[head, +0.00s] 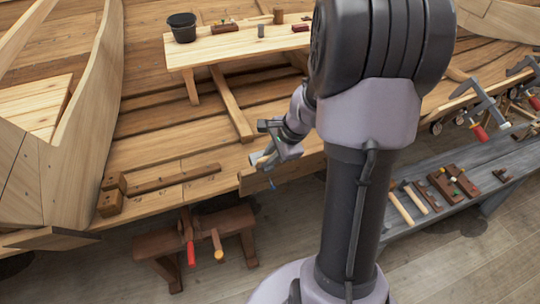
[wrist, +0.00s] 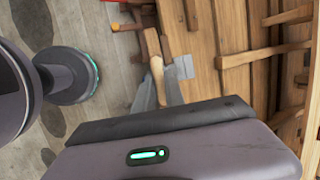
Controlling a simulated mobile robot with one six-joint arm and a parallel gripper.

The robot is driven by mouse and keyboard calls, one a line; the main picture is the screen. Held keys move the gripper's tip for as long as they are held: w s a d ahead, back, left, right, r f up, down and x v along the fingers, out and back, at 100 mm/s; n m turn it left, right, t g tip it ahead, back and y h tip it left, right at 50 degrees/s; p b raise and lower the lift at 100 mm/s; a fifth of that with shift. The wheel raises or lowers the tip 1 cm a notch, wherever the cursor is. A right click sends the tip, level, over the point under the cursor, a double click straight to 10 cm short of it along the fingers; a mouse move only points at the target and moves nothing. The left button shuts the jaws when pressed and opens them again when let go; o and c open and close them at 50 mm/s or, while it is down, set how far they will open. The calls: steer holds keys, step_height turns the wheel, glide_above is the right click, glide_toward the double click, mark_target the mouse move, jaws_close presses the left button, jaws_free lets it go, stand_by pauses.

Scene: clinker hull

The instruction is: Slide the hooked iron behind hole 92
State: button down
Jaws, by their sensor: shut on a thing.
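My gripper (head: 268,154) is at the lower edge of the hull planking in the head view, near the middle. In the wrist view its two grey fingers (wrist: 158,92) are shut on a tool with a pale wooden handle (wrist: 157,68) and a flat grey metal part (wrist: 183,67). I take this to be the hooked iron; its hook cannot be made out. The metal part lies close to or over the planks; I cannot tell whether it touches. The hull planking (head: 205,186) shows no readable hole numbers, so hole 92 cannot be picked out.
A low brown stool (head: 160,245) with red- and yellow-handled tools stands below the hull. A grey bench (head: 440,185) with hammers and wooden blocks is at right. A plank shelf (head: 230,48) bears a black bucket (head: 182,27). My arm hides part of the hull.

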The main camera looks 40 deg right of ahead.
steer(key=shift+s+d, duration=0.15)
steer(key=shift+d, duration=0.45)
steer(key=shift+r, duration=0.1)
steer(key=c, duration=1.3)
jaws_free()
step_height(320, 180, up, 8)
steer(key=p, duration=0.7)
steer(key=shift+r, duration=0.2)
steer(key=shift+f, duration=0.2)
